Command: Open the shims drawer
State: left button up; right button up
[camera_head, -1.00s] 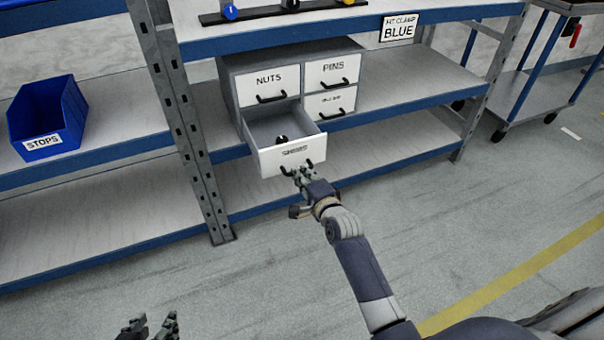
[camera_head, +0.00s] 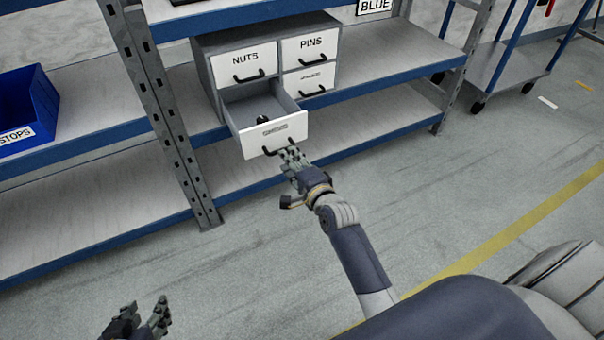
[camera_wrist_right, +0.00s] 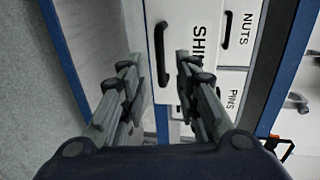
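The shims drawer (camera_head: 287,130) is the lower-left drawer of a grey cabinet and stands pulled well out, with a small dark object (camera_head: 262,119) inside. Its black handle (camera_head: 268,151) is on the white front. My right gripper (camera_head: 293,155) is just in front of the handle's right part. In the right wrist view, the fingers (camera_wrist_right: 156,63) are spread, with the handle (camera_wrist_right: 161,55) showing between them; they do not close on it. The label (camera_wrist_right: 197,42) is partly covered by a finger. My left gripper (camera_head: 146,318) is open and empty at the bottom left, far from the cabinet.
The nuts drawer (camera_head: 228,66), pins drawer (camera_head: 318,47) and a lower-right drawer (camera_head: 300,80) are shut. A blue stops bin (camera_head: 38,100) stands on the left shelf. A rack upright (camera_head: 165,120) is left of the cabinet. The floor in front is clear.

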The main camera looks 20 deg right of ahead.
jog(key=v, duration=0.7)
jog(key=shift+s, duration=0.4)
jog(key=shift+r, duration=0.15)
